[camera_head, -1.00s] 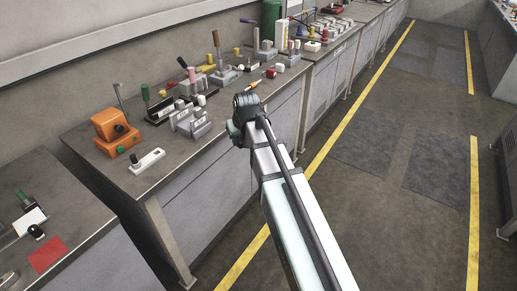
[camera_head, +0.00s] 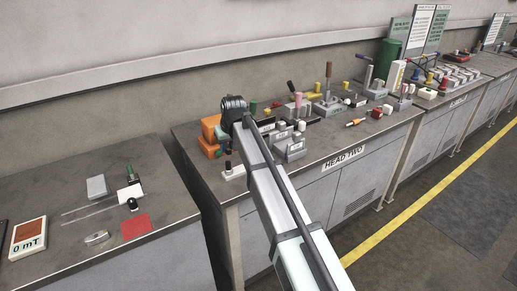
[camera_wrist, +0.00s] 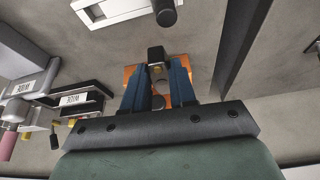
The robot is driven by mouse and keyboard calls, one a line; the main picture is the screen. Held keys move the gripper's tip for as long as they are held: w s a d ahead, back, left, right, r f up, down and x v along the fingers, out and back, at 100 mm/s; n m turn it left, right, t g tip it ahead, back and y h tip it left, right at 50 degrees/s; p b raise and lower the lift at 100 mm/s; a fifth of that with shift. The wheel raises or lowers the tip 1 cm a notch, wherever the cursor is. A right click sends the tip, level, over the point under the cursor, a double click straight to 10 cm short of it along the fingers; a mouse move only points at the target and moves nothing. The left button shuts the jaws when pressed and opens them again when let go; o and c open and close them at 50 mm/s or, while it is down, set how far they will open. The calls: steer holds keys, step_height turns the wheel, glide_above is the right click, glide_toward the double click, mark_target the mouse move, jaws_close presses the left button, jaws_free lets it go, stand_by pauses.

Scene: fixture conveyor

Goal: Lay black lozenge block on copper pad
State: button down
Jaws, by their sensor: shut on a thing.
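My gripper (camera_wrist: 158,82) has blue fingers closed around a small black block (camera_wrist: 156,53), which shows at the fingertips in the wrist view. The fingers cover part of it, so its full outline is unclear. In the head view my arm hides the fingers and the block; the hand is above the left end of the middle bench, by the orange box (camera_head: 209,146). A reddish-brown, copper-like pad (camera_head: 30,232) sits on a white unit marked "0 mT" at the left bench's front left, well apart from my gripper.
The left bench (camera_head: 65,190) also holds a red square (camera_head: 136,226), a grey block (camera_head: 97,187), a small metal piece (camera_head: 97,238) and a black round-topped object (camera_head: 132,204). A gap separates the benches. The middle bench is crowded with fixtures, including a white plate with a black knob (camera_head: 233,171).

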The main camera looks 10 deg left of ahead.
steer(key=s+a+n, duration=0.1)
steer(key=s+a, duration=0.1)
steer(key=a, duration=0.3)
steer(key=s+a+r+n, duration=0.1)
steer(key=s+a, duration=0.2)
steer(key=a, duration=0.3)
steer(key=s+a+n, duration=0.1)
steer(key=s+a, duration=0.1)
steer(key=a, duration=0.3)
steer(key=n+g+y, duration=0.2)
steer(key=n+g, duration=0.1)
steer(key=n, duration=0.4)
glide_above(29, 230)
steer(key=d, duration=0.2)
steer(key=shift+s+a+r, duration=0.1)
steer(key=shift+a+r, duration=0.1)
steer(key=shift+r, duration=0.15)
steer(key=shift+f, duration=3.4)
steer(key=shift+f, duration=0.55)
steer(key=c, duration=0.8)
jaws_free()
